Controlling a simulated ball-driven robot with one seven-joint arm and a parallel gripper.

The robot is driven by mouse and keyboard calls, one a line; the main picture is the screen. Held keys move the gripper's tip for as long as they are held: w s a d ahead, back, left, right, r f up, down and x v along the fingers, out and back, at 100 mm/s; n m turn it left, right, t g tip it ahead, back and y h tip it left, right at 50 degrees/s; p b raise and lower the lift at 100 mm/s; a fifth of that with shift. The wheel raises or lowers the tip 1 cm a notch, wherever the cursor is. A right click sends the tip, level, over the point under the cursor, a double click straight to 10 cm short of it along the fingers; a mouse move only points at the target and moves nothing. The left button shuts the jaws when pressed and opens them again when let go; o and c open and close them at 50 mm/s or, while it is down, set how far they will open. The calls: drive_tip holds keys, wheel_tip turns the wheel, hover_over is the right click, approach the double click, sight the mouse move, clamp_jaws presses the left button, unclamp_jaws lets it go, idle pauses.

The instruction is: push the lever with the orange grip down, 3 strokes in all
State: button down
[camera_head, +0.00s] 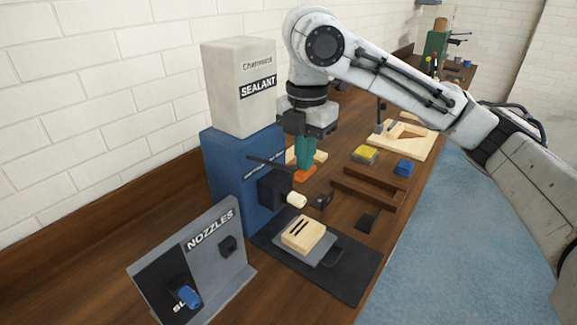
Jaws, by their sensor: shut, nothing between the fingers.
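The sealant dispenser has a blue body (228,180) and a pale box marked SEALANT (236,90) on top. A dark lever bar (268,162) runs along its right side and ends in an orange grip (305,174). My gripper (305,166) points down with its teal fingers shut and empty. The fingertips are right above the orange grip in the picture; I cannot tell whether they touch it. A cream nozzle (296,200) sticks out of the dispenser's dark outlet, below the grip. The lever's pivot is not clear.
A slotted wooden block (300,232) sits on a grey plate over a black mat (355,280) below the nozzle. The NOZZLES stand (230,275) with a blue nozzle is at front left.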

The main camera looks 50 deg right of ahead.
sight(304, 174)
drive_tip(key=shift+f+b, duration=1.25)
drive_tip(key=shift+f, duration=0.95)
drive_tip(key=shift+r+p, duration=3.4)
drive_tip(key=shift+p, duration=0.05)
drive_tip(key=shift+r+p, duration=0.9)
drive_tip(key=shift+r, duration=0.3)
wheel_tip(304, 174, up, 2)
drive_tip(key=shift+r, duration=0.25)
